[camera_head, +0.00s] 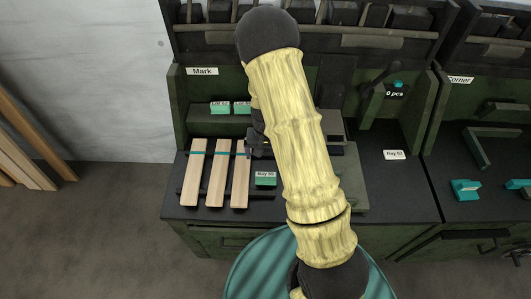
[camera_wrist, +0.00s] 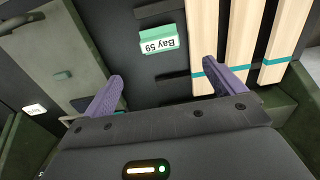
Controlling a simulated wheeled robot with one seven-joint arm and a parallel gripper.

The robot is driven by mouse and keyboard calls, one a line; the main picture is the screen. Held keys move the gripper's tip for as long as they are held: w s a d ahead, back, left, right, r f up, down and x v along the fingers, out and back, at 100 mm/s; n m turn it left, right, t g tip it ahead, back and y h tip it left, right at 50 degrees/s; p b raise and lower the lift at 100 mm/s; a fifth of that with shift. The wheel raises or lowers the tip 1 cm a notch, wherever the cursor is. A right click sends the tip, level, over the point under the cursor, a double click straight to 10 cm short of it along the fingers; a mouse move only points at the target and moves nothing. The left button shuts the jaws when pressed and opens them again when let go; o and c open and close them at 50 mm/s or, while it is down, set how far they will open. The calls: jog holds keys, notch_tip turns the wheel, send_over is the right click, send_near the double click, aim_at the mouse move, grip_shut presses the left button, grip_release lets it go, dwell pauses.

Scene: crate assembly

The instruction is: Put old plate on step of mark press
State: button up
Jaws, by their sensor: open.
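The mark press (camera_head: 345,190) stands on the bench under the Mark sign (camera_head: 202,71), largely hidden behind my arm. A green step (camera_head: 215,125) at the back bears two teal plates (camera_head: 220,107) with white Lot labels. A teal plate labelled Bay 59 (camera_head: 265,179) lies on the dark bench top right of the wooden slats; the wrist view shows its label upside down (camera_wrist: 160,43). I cannot tell which plate is the old one. My gripper (camera_wrist: 162,84) is open, with nothing seen between its purple fingers. In the head view it is mostly hidden by the arm.
Three wooden slats (camera_head: 217,175) with teal bands lie side by side left of the Bay 59 plate. The Corner station (camera_head: 464,189) stands at right. Bench near the white Bay label (camera_head: 395,155) is clear.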

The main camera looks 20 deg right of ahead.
jog(key=shift+r, duration=0.25)
dwell(0.4)
jog(key=s+a+r+n+t, duration=0.1)
jog(key=s+r+n+t, duration=0.1)
jog(key=s+r, duration=1.2)
notch_tip(320, 180, up, 5)
jog(key=shift+s+f+n+t, duration=0.15)
jog(key=shift+s+n+t, duration=0.2)
jog(key=shift+n, duration=0.45)
